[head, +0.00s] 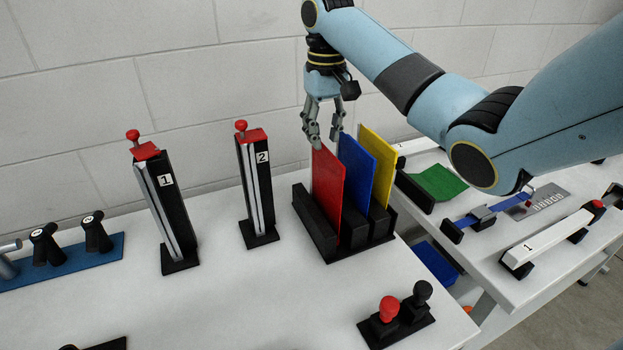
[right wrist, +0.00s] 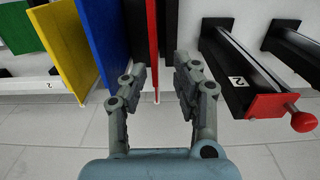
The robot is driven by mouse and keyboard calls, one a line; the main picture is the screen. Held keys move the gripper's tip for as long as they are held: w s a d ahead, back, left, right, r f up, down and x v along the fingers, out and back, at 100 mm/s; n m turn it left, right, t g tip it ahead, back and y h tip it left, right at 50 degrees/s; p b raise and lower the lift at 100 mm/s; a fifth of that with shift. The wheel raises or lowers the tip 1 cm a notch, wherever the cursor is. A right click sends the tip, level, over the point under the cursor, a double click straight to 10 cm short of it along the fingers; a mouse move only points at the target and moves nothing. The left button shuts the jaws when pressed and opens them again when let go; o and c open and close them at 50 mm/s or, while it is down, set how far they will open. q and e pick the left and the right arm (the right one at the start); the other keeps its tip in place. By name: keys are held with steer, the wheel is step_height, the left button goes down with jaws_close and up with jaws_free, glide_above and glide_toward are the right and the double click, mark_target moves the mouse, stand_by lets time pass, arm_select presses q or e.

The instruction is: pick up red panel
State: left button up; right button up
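The red panel (head: 328,190) stands upright in the front slot of a black rack (head: 315,226). My right gripper (head: 322,138) points down at the panel's top edge, with its fingertips at the upper corner. In the right wrist view the gripper (right wrist: 160,82) is open, with a clear gap between its fingers. My left gripper is not in view.
A blue panel (head: 356,177) and a yellow panel (head: 377,155) stand close behind in the same rack. Two black posts with red tops, numbered 1 (head: 166,205) and 2 (head: 257,185), stand to the left. Red and black knobs (head: 388,309) sit at the front. The table's front middle is clear.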

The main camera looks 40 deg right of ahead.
glide_above(325, 172)
steer(key=f, duration=0.5)
steer(key=shift+w+a+p, duration=0.1)
steer(key=shift+a+p, duration=0.15)
steer(key=shift+p, duration=0.05)
steer(key=f, duration=0.3)
steer(key=f+p, duration=0.1)
steer(key=f, duration=0.1)
steer(key=shift+d+f, duration=0.1)
steer(key=shift+d, duration=0.3)
steer(key=shift+f, duration=0.2)
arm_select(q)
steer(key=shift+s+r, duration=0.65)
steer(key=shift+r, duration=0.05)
arm_select(e)
jaws_close()
